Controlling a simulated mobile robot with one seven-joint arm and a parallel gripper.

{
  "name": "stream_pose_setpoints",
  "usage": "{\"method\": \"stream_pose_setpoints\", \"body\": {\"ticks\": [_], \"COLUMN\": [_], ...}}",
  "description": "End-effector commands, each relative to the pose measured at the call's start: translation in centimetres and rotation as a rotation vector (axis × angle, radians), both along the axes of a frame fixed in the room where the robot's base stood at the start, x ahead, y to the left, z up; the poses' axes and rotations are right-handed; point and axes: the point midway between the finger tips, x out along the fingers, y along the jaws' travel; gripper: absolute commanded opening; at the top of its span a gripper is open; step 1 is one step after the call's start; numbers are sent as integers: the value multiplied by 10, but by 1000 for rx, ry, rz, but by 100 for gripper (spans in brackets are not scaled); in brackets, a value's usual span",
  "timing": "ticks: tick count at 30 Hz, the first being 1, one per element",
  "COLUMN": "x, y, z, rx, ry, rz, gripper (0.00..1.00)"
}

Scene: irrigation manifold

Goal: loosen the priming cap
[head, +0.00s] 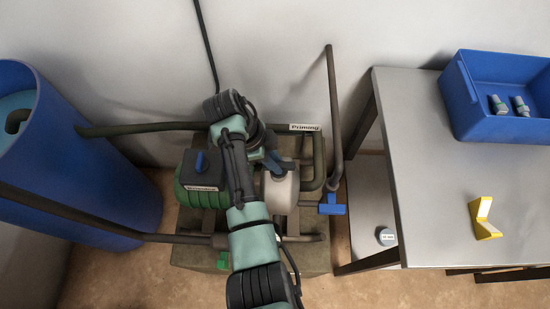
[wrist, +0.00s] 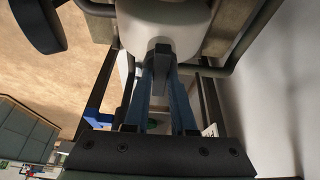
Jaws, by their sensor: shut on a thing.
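My gripper (wrist: 160,56) is shut at the pale rounded pump housing (wrist: 165,22) in the wrist view, its two blue fingers close together. A small dark piece shows at the fingertips; it appears to be the priming cap, but the fingers hide most of it. In the head view my gripper (head: 273,161) reaches down at the top of the same pale housing (head: 281,190), and my arm covers part of the pump. A white label reading "Priming" (head: 304,127) is on the pipe just behind.
A green pump motor with a black box (head: 203,170) and blue knob stands left of the housing. A blue-handled valve (head: 332,205) is at right. Pipes run to a blue barrel (head: 120,190). A grey table (head: 430,190) holds a blue bin (head: 475,110) and yellow bracket (head: 484,218).

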Motion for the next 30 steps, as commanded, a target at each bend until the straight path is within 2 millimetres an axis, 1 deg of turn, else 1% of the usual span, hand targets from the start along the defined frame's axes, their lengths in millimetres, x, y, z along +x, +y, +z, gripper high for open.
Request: {"method": "stream_pose_setpoints", "body": {"ticks": [8,30], "x": [-3,-8], "y": [0,-4], "z": [4,3], "rx": [0,1], "ry": [2,1], "rz": [156,847], "gripper": [0,0]}}
